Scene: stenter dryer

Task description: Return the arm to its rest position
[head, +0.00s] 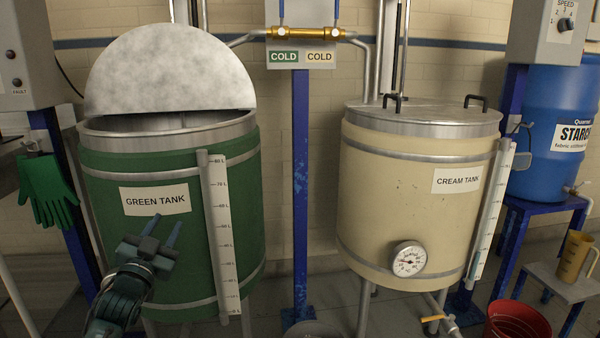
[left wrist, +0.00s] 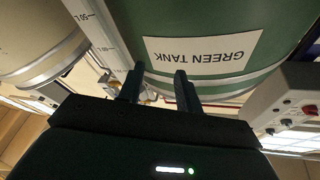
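My left gripper (head: 161,238) is raised in front of the green tank (head: 112,240), below its GREEN TANK label (head: 155,199). Its two fingers stand apart with nothing between them. In the left wrist view the gripper (left wrist: 157,85) also shows open and empty, with the label (left wrist: 203,54) beyond the fingers. I cannot tell the exact gap between the fingertips and the tank. The green tank's half-round lid (head: 170,75) stands raised at the back of its rim. My right gripper is not in view.
A cream tank (head: 385,200) with a closed lid (head: 430,116) stands to the right. A blue post (head: 301,190) rises between the tanks. Green gloves (head: 48,190) hang at left. A blue starch drum (head: 545,125), a beige jug (head: 575,258) and a red bucket (head: 518,322) are at far right.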

